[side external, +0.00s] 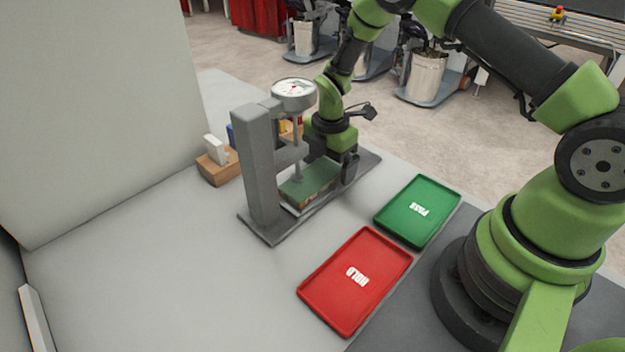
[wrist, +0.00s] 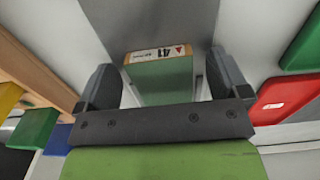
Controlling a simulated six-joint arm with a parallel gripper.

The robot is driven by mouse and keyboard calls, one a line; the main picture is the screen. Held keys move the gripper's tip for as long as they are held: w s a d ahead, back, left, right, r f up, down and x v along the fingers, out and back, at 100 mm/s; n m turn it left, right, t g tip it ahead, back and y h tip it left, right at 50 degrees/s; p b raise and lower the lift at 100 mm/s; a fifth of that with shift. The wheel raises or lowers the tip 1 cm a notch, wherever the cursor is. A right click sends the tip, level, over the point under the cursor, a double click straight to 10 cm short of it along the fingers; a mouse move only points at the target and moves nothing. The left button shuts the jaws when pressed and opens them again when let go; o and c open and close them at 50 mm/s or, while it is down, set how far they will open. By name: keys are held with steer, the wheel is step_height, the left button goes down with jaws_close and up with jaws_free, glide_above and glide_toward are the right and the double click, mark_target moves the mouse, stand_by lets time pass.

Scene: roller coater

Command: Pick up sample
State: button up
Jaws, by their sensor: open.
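The sample is a flat block with a green top (side external: 312,182) and a tan edge, lying on the base of the grey gauge stand (side external: 258,165) under its dial. In the wrist view the sample (wrist: 160,78) shows a green face and a pale label reading 41 on its far edge. My gripper (side external: 350,170) is at the right side of the stand, close to the sample. In the wrist view my gripper (wrist: 162,85) is open, with one dark finger on each side of the sample. Whether the fingers touch it cannot be told.
A green PASS tray (side external: 418,212) and a red HOLD tray (side external: 355,280) lie right of the stand. A wooden block holder (side external: 220,167) with a white piece stands left of it. The stand's column and dial (side external: 294,92) rise close to my gripper. The front-left table is clear.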

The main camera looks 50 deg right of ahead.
steer(key=shift+c, duration=0.4)
steer(key=c, duration=1)
steer(key=shift+o, duration=0.2)
steer(key=shift+r, duration=0.15)
